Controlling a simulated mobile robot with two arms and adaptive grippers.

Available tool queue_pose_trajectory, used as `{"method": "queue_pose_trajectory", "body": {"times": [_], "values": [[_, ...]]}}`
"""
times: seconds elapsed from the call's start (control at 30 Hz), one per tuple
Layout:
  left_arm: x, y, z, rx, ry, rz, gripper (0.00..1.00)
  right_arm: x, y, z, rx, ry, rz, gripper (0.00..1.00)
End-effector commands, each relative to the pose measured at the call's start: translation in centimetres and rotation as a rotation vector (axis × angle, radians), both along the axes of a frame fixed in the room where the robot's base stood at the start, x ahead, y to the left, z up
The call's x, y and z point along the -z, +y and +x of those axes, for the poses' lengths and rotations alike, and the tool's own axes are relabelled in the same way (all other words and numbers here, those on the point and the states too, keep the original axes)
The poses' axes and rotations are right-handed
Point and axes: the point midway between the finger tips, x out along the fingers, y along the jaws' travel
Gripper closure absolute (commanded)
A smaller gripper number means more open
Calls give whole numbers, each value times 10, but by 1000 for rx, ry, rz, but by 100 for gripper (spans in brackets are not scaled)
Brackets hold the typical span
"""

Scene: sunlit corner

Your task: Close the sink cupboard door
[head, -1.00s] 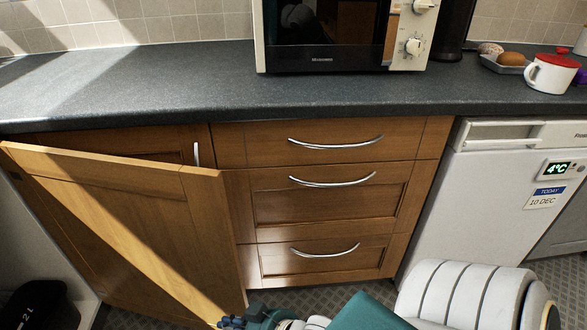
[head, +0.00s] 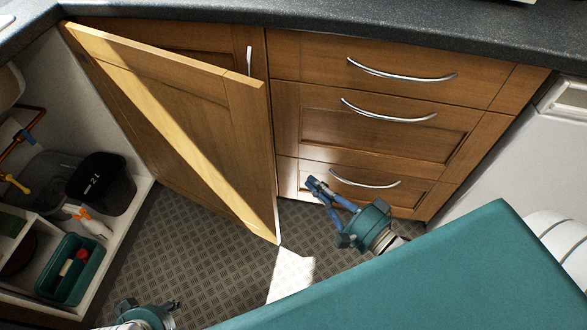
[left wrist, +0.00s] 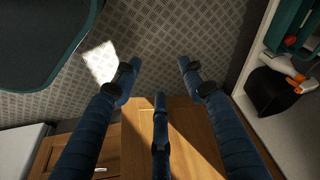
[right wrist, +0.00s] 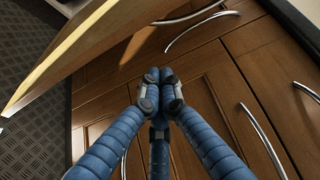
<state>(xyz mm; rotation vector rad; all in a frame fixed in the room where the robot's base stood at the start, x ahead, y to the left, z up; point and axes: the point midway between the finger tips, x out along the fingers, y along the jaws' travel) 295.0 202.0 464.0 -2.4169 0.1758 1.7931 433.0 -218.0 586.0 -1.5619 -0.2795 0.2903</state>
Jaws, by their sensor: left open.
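The sink cupboard door (head: 185,120) is wooden and stands open at the left of the head view, swung out in front of another wooden front. Its sunlit edge shows in the right wrist view (right wrist: 75,45), and its panel in the left wrist view (left wrist: 185,135). My right gripper (head: 315,185) is right of the door's free edge, in front of the drawers, apart from the door. Its blue fingers are together and empty in the right wrist view (right wrist: 155,82). My left gripper (head: 172,306) is low over the floor. Its fingers are spread and empty in the left wrist view (left wrist: 155,72).
The open sink cupboard (head: 140,190) holds a black bin (head: 100,182), a green caddy (head: 75,268) and pipes. Several drawers (head: 385,135) with bar handles stand right of the door. A white appliance (head: 540,140) is further right. Patterned floor (head: 200,240) is clear below the door.

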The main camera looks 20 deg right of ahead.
Motion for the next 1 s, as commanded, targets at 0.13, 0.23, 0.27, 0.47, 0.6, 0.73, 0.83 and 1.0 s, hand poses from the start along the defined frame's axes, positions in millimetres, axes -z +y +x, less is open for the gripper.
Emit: {"method": "queue_pose_trajectory", "body": {"times": [0.13,0.23,0.27,0.47,0.6,0.73,0.83,1.0], "values": [[-5,1,-2,-1,-2,0,58,-2,3,11,0,-8,17,100],[-14,1,-3,-1,-8,0,58,-3,9,26,1,-12,17,100],[-17,1,-4,-1,-10,0,58,-2,11,32,1,-11,17,100],[-34,2,-10,-2,-19,0,58,-2,26,71,1,-10,16,100],[-29,2,-11,-2,-18,0,58,-2,35,95,0,-10,14,100],[-29,2,-10,-2,-18,0,58,0,51,79,0,-1,17,100],[-28,2,-10,-2,-18,0,58,-1,59,73,-1,-4,15,100],[-27,2,-10,-2,-18,0,58,-2,65,67,-1,-5,13,100]]}}
